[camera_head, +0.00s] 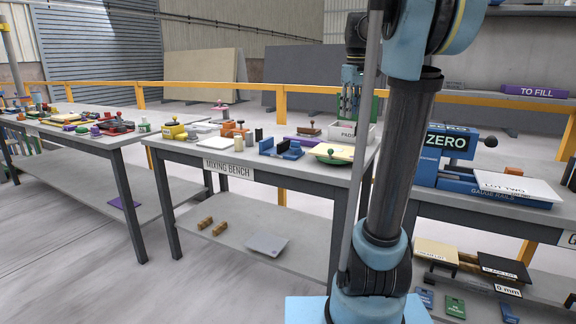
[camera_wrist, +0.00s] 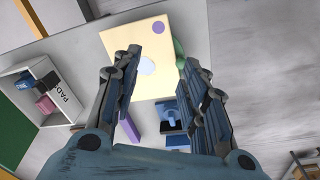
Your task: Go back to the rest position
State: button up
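My gripper (camera_wrist: 160,58) shows in the wrist view with its two fingers spread and nothing between them. Beyond the fingertips lies a cream board (camera_wrist: 170,32) with a purple dot and a pale round spot. The gripper (camera_head: 348,117) also shows in the head view, pointing down above the back right of the mixing bench (camera_head: 228,172), close to the white pads box (camera_head: 362,134). The cream board (camera_head: 343,151) lies at the bench's right end, on or beside a green round thing. My arm column hides part of the bench's right side.
In the wrist view the pads box (camera_wrist: 62,100) is at left, and a purple bar (camera_wrist: 134,126) and a blue fixture (camera_wrist: 172,118) lie below the board. A blue gauge stand (camera_head: 450,150) stands right of my arm. A cluttered table (camera_head: 60,128) stands at left.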

jog(key=s+a+f+m, duration=0.2)
jog(key=s+f+m, duration=0.1)
jog(key=s+f, duration=1.2)
jog(key=s+a+f+m+t, duration=0.1)
jog(key=s+f+m, duration=0.2)
jog(key=s+f, duration=1.2)
notch_tip(320, 180, down, 2)
jog(key=shift+s+a+f+m, duration=0.1)
jog(key=shift+s+a+m, duration=0.1)
jog(key=shift+a+m, duration=0.2)
jog(key=shift+w+f, duration=0.2)
jog(key=shift+w, duration=0.3)
jog(key=shift+c, duration=0.8)
jog(key=shift+d, duration=0.15)
